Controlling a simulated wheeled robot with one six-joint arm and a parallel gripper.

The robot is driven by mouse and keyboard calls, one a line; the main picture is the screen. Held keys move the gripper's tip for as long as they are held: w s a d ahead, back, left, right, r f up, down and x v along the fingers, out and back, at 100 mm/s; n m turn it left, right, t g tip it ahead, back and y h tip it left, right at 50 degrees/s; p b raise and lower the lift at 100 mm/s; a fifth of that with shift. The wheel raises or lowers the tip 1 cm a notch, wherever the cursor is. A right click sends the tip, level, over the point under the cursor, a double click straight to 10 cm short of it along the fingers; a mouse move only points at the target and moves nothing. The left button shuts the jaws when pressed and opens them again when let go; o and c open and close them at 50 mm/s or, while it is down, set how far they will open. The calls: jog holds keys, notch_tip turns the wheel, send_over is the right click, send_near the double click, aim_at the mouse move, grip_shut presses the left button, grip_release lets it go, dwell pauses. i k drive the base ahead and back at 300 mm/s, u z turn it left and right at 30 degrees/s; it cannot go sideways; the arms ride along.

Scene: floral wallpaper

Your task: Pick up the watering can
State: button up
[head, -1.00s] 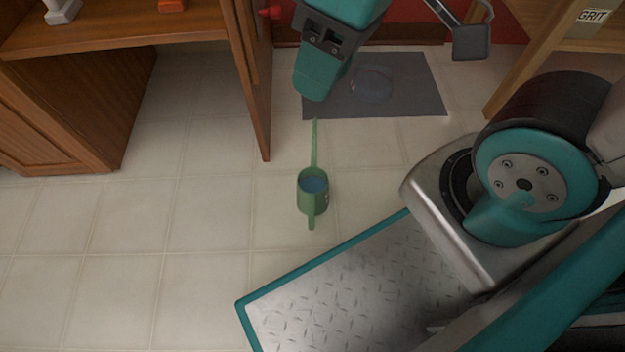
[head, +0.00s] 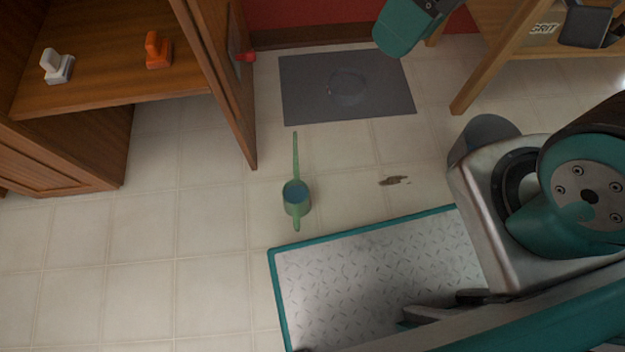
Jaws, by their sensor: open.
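The green watering can (head: 297,205) stands upright on the tiled floor in the head view. Its opening shows blue inside, its long thin spout points away from me toward the mat, and its handle faces me. A teal part of my arm is at the top.
A grey mat (head: 300,92) lies behind the can. A wooden cabinet (head: 110,85) at left holds a white item (head: 57,66) and an orange item (head: 157,50). A wooden bench (head: 480,70) stands at right. A brown patch (head: 395,181) is on the floor. Left floor is clear.

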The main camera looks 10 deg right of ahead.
aim_at(297, 198)
jog(key=z, duration=0.05)
jog(key=k, duration=0.85)
jog(key=u, duration=0.4)
jog(key=i, duration=0.45)
jog(key=u, duration=0.05)
